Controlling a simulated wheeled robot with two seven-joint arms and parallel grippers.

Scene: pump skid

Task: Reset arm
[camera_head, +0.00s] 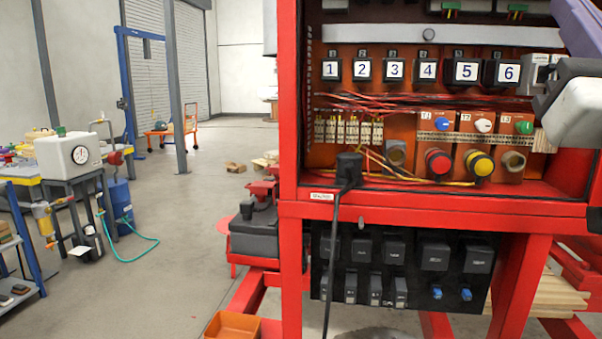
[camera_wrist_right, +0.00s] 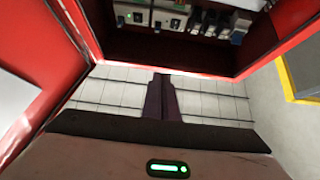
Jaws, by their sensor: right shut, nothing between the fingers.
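My right gripper (camera_wrist_right: 162,78) shows in the right wrist view as two dark purple fingers pressed together, with nothing between them. It points toward the opening of a red cabinet, whose frame (camera_wrist_right: 275,45) surrounds the view's upper part. In the head view, parts of my right arm (camera_head: 590,108) come in from the right edge, in front of the right side of the red cabinet (camera_head: 289,120). I cannot make out the fingertips there. My left gripper is in neither view.
The cabinet holds numbered blocks (camera_head: 394,70), a red button (camera_head: 438,163) and a yellow button (camera_head: 479,164). A black plug (camera_head: 349,168) with a hanging cable is at its lower left. A bench with a gauge box (camera_head: 68,153) stands left. The floor (camera_head: 190,225) between is mostly clear.

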